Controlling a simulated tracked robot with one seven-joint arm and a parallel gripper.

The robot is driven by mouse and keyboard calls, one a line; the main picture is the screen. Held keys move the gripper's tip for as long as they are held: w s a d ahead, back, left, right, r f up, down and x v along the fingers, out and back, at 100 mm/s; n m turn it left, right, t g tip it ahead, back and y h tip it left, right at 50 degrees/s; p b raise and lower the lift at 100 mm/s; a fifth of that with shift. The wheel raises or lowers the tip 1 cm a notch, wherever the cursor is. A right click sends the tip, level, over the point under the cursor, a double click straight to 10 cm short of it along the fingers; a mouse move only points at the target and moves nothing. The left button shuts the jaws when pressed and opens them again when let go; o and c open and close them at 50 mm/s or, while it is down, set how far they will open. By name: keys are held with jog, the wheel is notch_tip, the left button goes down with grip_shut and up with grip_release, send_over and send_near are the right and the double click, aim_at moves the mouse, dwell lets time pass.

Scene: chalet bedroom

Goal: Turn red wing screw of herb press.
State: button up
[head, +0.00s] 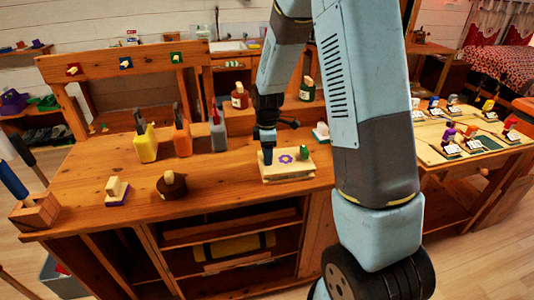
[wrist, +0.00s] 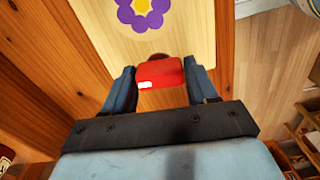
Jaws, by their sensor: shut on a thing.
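The herb press (head: 307,172) is a pale wooden board with a purple flower on top, lying on the workbench near its front edge. In the wrist view, its board (wrist: 190,48) fills the upper middle. The red wing screw (wrist: 160,73) stands at the board's near edge, between the two dark blue fingers of my gripper (wrist: 159,80). The fingers are shut on its sides. In the head view, my gripper (head: 267,157) points down at the press's left end and hides the red screw. A green wing screw (head: 304,151) stands at the back right of the press.
The workbench (head: 225,180) holds yellow, orange and grey tool holders (head: 182,140) to the left. Bare bench lies left of the press.

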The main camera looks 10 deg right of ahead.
jog(key=m, duration=0.7)
jog(key=shift+m, duration=0.4)
jog(key=m, duration=0.4)
jog(key=shift+m, duration=2)
jog(key=o, duration=1)
